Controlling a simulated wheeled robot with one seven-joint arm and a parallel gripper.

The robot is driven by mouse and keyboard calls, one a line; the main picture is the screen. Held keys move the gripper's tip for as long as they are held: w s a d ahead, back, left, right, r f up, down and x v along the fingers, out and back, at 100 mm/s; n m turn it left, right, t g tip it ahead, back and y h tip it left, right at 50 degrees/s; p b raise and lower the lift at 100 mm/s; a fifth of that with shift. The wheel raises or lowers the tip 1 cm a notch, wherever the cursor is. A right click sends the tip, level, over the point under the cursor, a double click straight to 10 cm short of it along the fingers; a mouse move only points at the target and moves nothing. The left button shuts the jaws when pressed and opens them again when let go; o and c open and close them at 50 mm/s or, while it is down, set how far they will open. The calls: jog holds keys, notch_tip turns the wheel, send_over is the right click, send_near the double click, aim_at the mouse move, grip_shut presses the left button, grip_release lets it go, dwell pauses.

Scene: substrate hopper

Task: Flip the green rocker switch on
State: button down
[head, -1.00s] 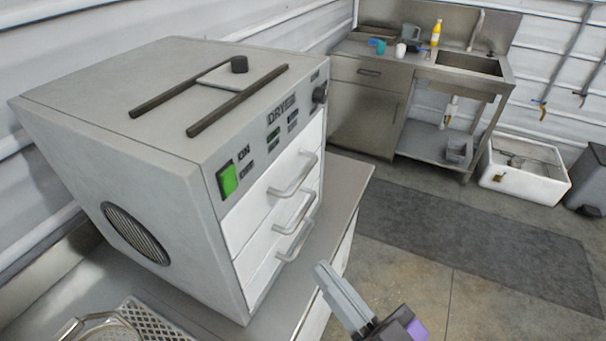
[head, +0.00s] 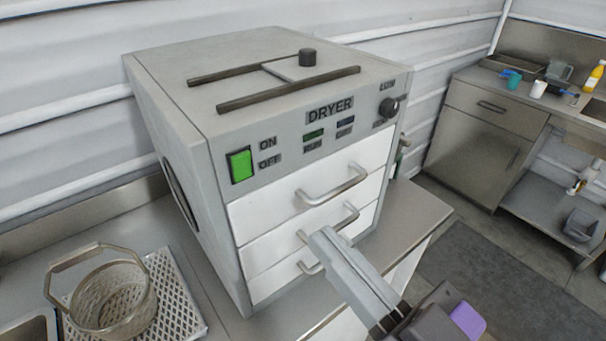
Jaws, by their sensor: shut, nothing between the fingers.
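The green rocker switch (head: 240,165) is on the left of the dryer's front panel, beside the ON and OFF labels. I cannot tell which way it is tipped. The dryer (head: 183,117) is a grey box with white drawers, standing on a metal counter. My gripper (head: 322,238) is shut and empty. In the picture it shows in front of the lower drawers, below and to the right of the switch, and it covers part of the drawer fronts. I cannot tell whether it touches them.
Drawer handles (head: 333,186) stick out from the dryer front. A dark knob (head: 388,107) is at the panel's right. A wire basket (head: 112,300) stands on a perforated tray (head: 180,290) at left. A sink bench (head: 495,122) is at back right.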

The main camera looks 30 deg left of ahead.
jog(key=shift+s+f+n, duration=0.2)
jog(key=shift+f+n, duration=0.1)
jog(key=shift+f, duration=0.05)
jog(key=shift+a+g, duration=0.15)
jog(key=shift+g, duration=0.25)
send_near(243, 160)
jog(key=p+x, duration=0.1)
jog(key=x, duration=0.4)
jog(key=shift+a+r, duration=0.2)
jog(key=shift+a, duration=0.05)
jog(key=shift+w+a, duration=0.3)
jog(key=shift+a, duration=0.3)
